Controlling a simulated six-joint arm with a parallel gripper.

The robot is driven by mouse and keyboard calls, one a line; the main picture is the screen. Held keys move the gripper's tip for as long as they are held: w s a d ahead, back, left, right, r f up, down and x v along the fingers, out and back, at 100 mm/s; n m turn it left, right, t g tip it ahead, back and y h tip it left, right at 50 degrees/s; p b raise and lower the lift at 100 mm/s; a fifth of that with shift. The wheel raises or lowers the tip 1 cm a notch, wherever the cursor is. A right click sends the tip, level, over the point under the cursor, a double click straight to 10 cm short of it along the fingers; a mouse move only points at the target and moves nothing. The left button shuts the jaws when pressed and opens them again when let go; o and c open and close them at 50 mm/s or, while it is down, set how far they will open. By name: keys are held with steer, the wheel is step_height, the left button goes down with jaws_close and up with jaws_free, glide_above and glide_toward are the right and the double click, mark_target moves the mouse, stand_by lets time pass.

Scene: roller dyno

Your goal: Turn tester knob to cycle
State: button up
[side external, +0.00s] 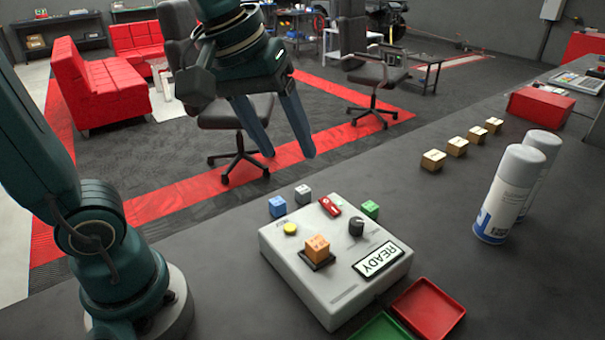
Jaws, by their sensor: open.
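The tester (335,262) is a light grey box on the dark bench, with a "READY" label (378,259) on its top. Its black round knob (356,226) stands on the top, right of the middle. A red switch or lever (330,206) and a yellow button (290,228) are also on the top. An orange cube (317,246) sits in a dark socket on the box. My gripper (290,155) is open and empty, pointing down, above and behind the tester, apart from the knob. The knob's exact pointer direction is too small to tell.
Blue (277,206), white (303,194) and green (371,209) cubes lie along the tester's back. A red tray (428,309) and a green tray (381,330) are in front. Two spray cans (509,194) stand right. Several tan blocks (457,146) line the bench, near a red box (540,107).

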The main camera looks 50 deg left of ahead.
steer(key=w+d+f+n+g, duration=0.1)
steer(key=w+d+n+g, duration=0.1)
steer(key=w, duration=0.4)
steer(key=g, duration=0.2)
glide_above(357, 221)
steer(key=shift+n, duration=0.3)
step_height(357, 221, down, 10)
steer(key=shift+f, duration=2.55)
jaws_close()
